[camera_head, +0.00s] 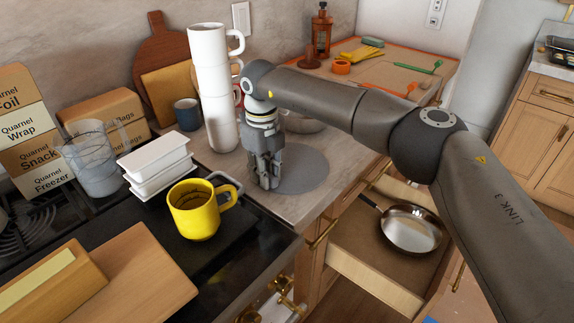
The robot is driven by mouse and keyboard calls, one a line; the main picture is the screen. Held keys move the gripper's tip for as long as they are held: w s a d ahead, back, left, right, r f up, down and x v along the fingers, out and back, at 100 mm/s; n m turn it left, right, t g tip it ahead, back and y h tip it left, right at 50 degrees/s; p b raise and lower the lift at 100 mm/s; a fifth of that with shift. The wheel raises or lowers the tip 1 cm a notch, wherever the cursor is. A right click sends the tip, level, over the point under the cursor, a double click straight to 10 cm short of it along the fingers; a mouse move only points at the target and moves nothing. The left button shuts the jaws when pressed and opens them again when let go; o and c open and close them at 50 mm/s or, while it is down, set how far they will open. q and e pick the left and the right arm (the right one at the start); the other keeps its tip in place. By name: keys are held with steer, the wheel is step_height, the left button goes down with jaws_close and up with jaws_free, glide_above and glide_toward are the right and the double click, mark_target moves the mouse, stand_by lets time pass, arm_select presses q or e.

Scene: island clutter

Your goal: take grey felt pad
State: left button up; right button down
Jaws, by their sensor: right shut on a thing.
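The grey felt pad (308,172) is a flat round disc lying on the light counter, right of the tall stack of white mugs. My right gripper (268,186) comes down from above at the pad's left edge, fingers pointing down. It is shut on that edge, though the fingers hide the exact contact. The pad looks flat on the counter. My left gripper is not in view.
The stacked white mugs (212,85) stand close left of my right gripper. A yellow mug (200,212) and white dishes (157,165) are nearer the front left. A metal bowl (303,123) is behind. An open drawer holds a pan (410,228).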

steer(key=shift+r+p, duration=1.4)
steer(key=shift+r, duration=0.65)
steer(key=shift+f, duration=0.1)
